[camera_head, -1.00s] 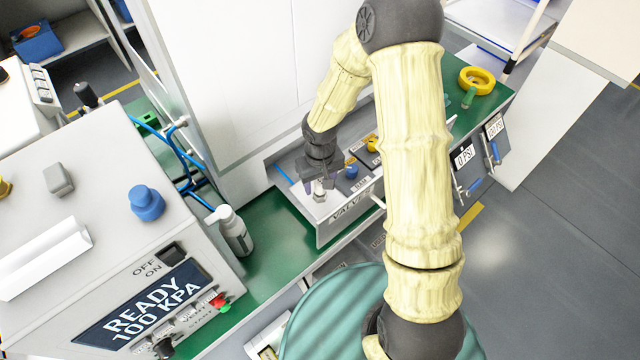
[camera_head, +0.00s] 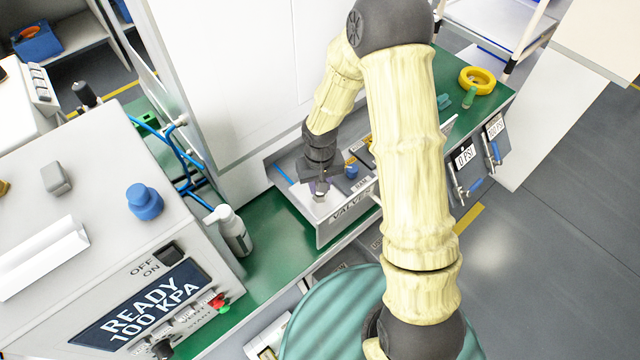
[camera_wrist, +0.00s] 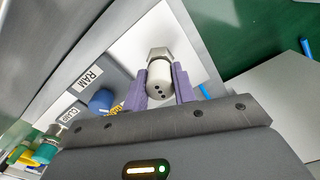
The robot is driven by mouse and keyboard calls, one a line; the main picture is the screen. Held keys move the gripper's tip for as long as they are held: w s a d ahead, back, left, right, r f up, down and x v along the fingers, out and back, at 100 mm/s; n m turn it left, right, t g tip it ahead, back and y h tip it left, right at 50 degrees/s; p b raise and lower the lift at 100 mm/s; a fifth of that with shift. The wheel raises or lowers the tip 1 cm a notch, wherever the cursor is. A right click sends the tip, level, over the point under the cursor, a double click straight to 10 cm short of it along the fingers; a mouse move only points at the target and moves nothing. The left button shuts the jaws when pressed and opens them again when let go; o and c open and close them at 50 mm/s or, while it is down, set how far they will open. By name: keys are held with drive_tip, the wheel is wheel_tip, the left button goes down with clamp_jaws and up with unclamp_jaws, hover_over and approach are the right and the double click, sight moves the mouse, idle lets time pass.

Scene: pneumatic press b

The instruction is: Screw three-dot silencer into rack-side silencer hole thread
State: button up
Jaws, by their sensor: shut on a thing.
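My gripper (camera_head: 320,187) is over the grey bin labelled VALVE (camera_head: 345,212), in the middle of the head view. In the wrist view its purple fingers (camera_wrist: 160,86) are shut on the sides of a pale grey silencer (camera_wrist: 159,92). Small dark dots show on the silencer's near face, and a hex-shaped metal part (camera_wrist: 158,53) shows at its far end. The silencer sits over a white surface inside the bin. I cannot tell whether it touches this surface. I cannot make out the rack-side threaded hole in either view.
Beside the gripper are a blue part (camera_wrist: 101,101) and the RAM (camera_wrist: 92,77) and CLAMP labels. A white cabinet wall (camera_head: 240,90) rises behind.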

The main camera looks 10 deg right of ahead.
drive_tip(key=shift+m, duration=0.9)
drive_tip(key=shift+m+b, duration=0.35)
drive_tip(key=shift+m, duration=0.55)
drive_tip(key=shift+a+m, duration=0.1)
drive_tip(key=shift+m, duration=0.8)
